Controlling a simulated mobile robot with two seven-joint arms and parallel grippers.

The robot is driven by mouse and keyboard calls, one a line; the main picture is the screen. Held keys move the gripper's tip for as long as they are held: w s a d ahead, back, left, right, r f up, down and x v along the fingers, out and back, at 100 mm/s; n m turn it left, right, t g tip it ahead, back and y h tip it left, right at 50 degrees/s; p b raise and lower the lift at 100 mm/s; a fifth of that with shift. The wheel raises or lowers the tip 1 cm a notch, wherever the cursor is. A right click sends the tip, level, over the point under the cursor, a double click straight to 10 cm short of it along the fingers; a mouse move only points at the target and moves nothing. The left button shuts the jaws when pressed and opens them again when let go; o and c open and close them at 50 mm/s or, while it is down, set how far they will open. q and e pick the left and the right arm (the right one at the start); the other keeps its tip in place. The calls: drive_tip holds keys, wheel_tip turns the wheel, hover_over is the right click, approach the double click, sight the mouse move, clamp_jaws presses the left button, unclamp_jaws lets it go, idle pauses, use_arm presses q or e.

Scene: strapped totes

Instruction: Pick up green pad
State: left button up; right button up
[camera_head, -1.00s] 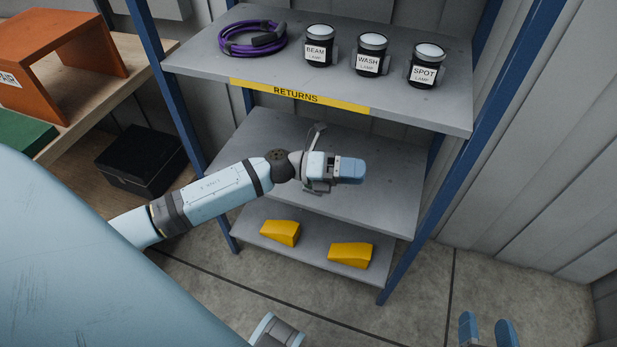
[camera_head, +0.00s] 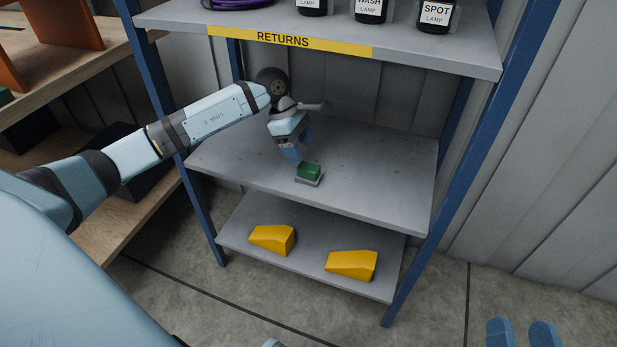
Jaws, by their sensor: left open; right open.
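The green pad (camera_head: 309,170) is a small dark green block on a thin grey base, lying on the middle shelf (camera_head: 385,185). My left gripper (camera_head: 298,158) points down over the same shelf, just behind and left of the pad. It is open, and its fingers appear apart from the pad. My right gripper (camera_head: 522,333) shows only its blue fingertips at the bottom right edge. They are spread apart with nothing between them, far from the pad.
Two yellow wedges (camera_head: 271,239) lie on the bottom shelf. Blue posts (camera_head: 460,165) frame the rack. The middle shelf's right half is clear.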

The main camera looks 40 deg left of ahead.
sight(308, 166)
use_arm(q)
drive_tip(key=shift+x, duration=0.9)
drive_tip(key=b+x, duration=0.2)
drive_tip(key=x, duration=0.3)
drive_tip(key=shift+f, duration=0.1)
use_arm(e)
wheel_tip(308, 166, down, 4)
drive_tip(key=shift+w+a+r+g, duration=0.1)
drive_tip(key=shift+a+g, duration=0.05)
drive_tip(key=shift+g, duration=0.65)
use_arm(q)
drive_tip(key=c, duration=0.7)
drive_tip(key=shift+c, duration=0.3)
